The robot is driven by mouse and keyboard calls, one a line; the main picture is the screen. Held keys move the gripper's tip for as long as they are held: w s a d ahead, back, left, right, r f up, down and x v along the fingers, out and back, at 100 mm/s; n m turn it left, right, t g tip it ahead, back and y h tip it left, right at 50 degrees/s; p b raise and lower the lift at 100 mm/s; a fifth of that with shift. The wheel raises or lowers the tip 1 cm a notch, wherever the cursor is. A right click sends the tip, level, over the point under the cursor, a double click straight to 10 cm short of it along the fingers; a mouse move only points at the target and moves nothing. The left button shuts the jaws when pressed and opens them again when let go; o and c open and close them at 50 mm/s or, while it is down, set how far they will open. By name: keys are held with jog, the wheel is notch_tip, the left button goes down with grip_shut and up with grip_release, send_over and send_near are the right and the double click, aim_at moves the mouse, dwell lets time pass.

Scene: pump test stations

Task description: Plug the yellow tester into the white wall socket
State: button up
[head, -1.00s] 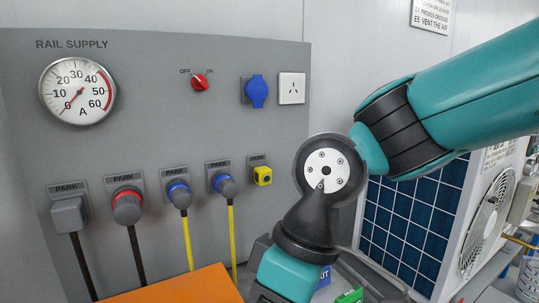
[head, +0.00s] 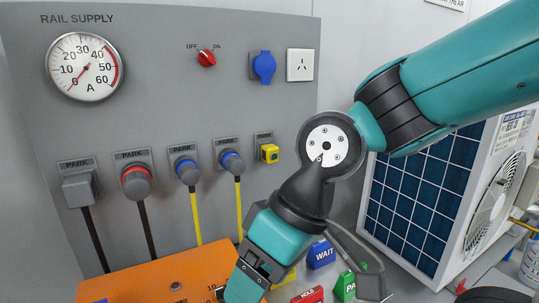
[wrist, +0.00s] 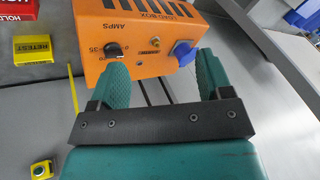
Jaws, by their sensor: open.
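The yellow tester (head: 269,153) is a small yellow block with a dark round part. It sits on the grey panel under a small label, at the right end of the parked plugs. A yellow block with a dark round top, likely the same tester, shows at the lower left of the wrist view (wrist: 41,169). The white wall socket (head: 300,65) is at the panel's upper right, and its slots are uncovered. My gripper (wrist: 161,72) is open and empty, its green fingers spread in front of an orange box. In the head view its fingertips are not clearly visible.
The orange box (head: 175,272) stands below the panel, with a blue socket (wrist: 185,52) on its side. A blue socket (head: 263,67) is left of the white one. Parked plugs with hanging cables line the panel. Coloured blocks (head: 321,253) lie right of my forearm.

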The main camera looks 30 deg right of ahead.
jog(key=w+a+m+t+y, duration=0.1)
jog(key=w+m+t+y, duration=0.3)
jog(key=w, duration=0.7)
jog(key=m+t+h+b, duration=0.2)
jog(key=m+t+h, duration=0.9)
jog(key=m, duration=0.9)
send_near(270, 154)
notch_tip(270, 154, down, 3)
jog(key=w+d+t+y, duration=0.2)
jog(key=shift+r, duration=0.2)
jog(key=shift+w, duration=0.15)
